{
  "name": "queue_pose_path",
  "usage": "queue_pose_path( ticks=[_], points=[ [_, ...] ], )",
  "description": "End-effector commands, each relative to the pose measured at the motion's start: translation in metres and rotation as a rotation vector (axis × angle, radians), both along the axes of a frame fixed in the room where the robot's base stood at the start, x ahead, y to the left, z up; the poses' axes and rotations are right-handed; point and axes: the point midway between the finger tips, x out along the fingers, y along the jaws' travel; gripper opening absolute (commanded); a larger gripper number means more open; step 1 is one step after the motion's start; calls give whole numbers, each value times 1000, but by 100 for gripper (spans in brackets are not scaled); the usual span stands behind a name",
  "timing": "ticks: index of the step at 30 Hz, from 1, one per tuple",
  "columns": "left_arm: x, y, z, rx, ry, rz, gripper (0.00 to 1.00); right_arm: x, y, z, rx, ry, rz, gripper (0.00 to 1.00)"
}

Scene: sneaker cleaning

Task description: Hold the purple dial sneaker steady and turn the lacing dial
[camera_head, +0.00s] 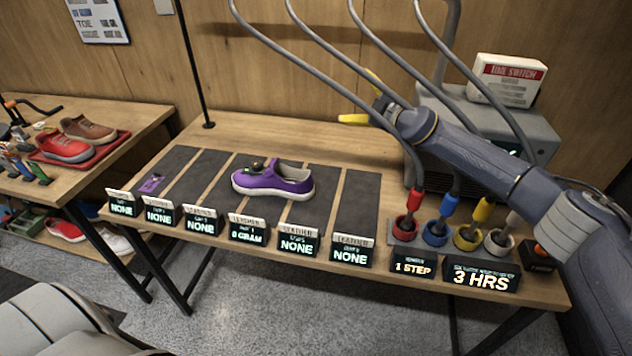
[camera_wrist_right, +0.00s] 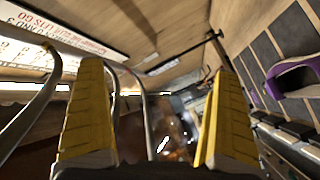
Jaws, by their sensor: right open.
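The purple sneaker (camera_head: 273,179) with a white sole sits on a dark mat strip in the middle of the table. Its dark lacing dial (camera_head: 257,167) shows on top of the shoe, towards the left. Part of the sneaker shows at the right edge of the right wrist view (camera_wrist_right: 294,76). My right gripper (camera_head: 362,98) is up and to the right of the shoe, well apart from it. Its yellow fingers are spread with nothing between them in the right wrist view (camera_wrist_right: 155,112). My left gripper is not in view.
Lit signs (camera_head: 297,244) line the table's front edge. Coloured plugs in cups (camera_head: 436,232) and a grey machine (camera_head: 535,130) with hoses stand at the right, near my right arm. A side table at the left holds a red tray (camera_head: 50,158) with shoes.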

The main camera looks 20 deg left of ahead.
Motion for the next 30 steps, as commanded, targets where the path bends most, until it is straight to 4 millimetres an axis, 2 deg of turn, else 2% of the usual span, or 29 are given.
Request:
queue_pose_path(
  ticks=[1,6,9,11,15,18,24,30],
  points=[
    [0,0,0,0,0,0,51,-13,19,-16,-19,20,22,100],
    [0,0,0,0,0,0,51,-54,69,-71,-81,97,84,100],
    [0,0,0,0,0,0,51,-79,91,-104,-112,157,114,100],
    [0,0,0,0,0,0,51,-92,98,-126,-116,227,122,100],
    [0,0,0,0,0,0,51,-114,91,-175,-71,497,107,100],
    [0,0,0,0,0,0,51,-125,80,-197,-12,695,92,100],
    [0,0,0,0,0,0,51,-139,68,-215,62,913,82,100],
    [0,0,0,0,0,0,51,-142,71,-221,85,977,82,100]
  ],
)
